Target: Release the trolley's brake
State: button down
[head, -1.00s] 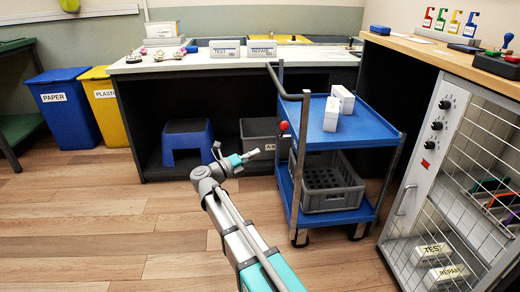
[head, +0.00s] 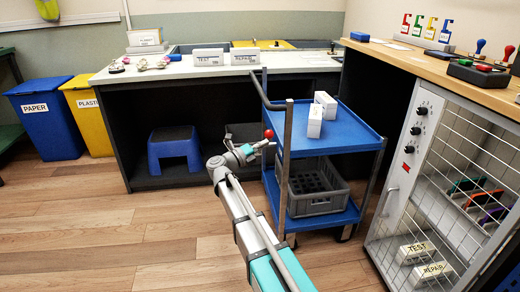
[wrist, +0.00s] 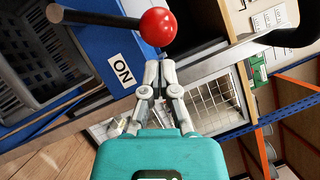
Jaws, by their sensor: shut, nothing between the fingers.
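The trolley (head: 345,133) has blue shelves and grey metal posts. Its brake lever is a dark rod (wrist: 95,17) with a red ball (head: 268,133) on the end, at the trolley's left side. The red ball (wrist: 158,27) is large in the wrist view, just beyond my fingertips. A white label reading "ON" (wrist: 123,70) lies beside the lever on a blue panel. My gripper (head: 270,143) is just below the ball in the head view. In the wrist view my gripper (wrist: 161,64) is shut and empty, with its tips close under the ball. I cannot tell whether they touch it.
Two white boxes (head: 315,120) stand on the trolley's top shelf, and a grey crate (head: 318,204) is on its lower shelf. A mesh-doored cabinet (head: 400,190) stands to the right. A blue step stool (head: 174,148) is under the counter. The floor at left is clear.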

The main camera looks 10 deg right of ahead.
jog(key=shift+w+d+r, duration=0.15)
jog(key=shift+w, duration=0.3)
jog(key=shift+d+r+p, duration=0.15)
jog(key=shift+d+p, duration=0.1)
jog(key=shift+p, duration=0.05)
jog(key=shift+w, duration=0.1)
